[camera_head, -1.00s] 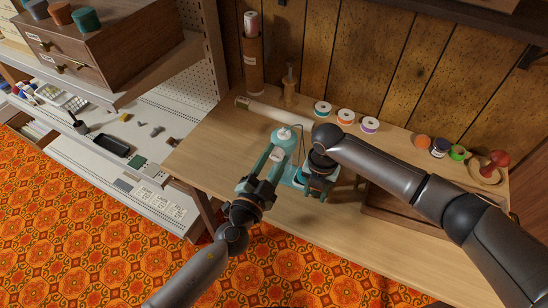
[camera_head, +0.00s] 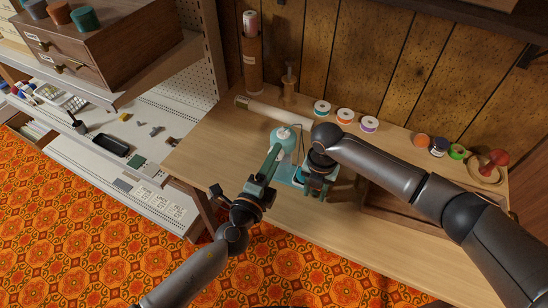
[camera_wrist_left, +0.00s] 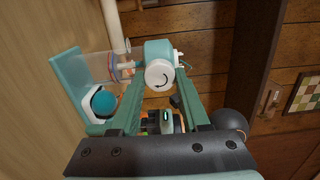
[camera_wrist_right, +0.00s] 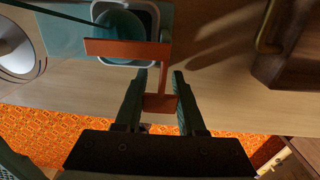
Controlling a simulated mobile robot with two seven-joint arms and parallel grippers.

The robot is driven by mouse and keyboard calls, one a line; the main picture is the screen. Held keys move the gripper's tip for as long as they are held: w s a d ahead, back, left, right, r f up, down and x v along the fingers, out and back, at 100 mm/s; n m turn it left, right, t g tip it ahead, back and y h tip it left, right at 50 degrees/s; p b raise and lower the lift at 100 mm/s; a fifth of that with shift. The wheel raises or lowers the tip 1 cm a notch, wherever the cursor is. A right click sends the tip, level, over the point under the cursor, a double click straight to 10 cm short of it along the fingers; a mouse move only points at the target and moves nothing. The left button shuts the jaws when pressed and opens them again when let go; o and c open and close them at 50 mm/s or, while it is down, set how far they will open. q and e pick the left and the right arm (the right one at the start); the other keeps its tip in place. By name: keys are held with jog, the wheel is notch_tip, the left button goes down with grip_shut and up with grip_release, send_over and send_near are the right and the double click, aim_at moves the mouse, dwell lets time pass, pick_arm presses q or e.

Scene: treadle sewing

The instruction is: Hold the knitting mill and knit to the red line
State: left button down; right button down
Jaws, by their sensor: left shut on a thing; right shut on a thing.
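The teal-and-white knitting mill (camera_head: 283,138) stands on the wooden table. In the left wrist view its round white cap (camera_wrist_left: 159,74) carries a curved arrow. My left gripper (camera_head: 272,153) is at this capped part, its fingers on either side, shut on it. My right gripper (camera_wrist_right: 160,78) is low at the mill's near side, shut on an orange-red bracket-shaped handle (camera_wrist_right: 125,49). A teal rounded piece (camera_wrist_left: 103,104) sits in a white-rimmed holder on the mill's teal base (camera_wrist_left: 70,68). A clear tube with thin coloured strands (camera_wrist_left: 115,68) shows beside the cap. I cannot make out the red line.
Three thread spools (camera_head: 344,116) stand behind the mill, and a pale roll (camera_head: 270,112) lies at the back. Small jars (camera_head: 439,147) and a red-topped item (camera_head: 494,160) stand at the right. A wooden tray (camera_head: 385,205) is under my right arm. The table's left end is clear.

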pick_arm(q)
jog(key=shift+m, duration=0.6)
jog(key=shift+c, duration=1.9)
grip_release()
jog(key=v, duration=1.2)
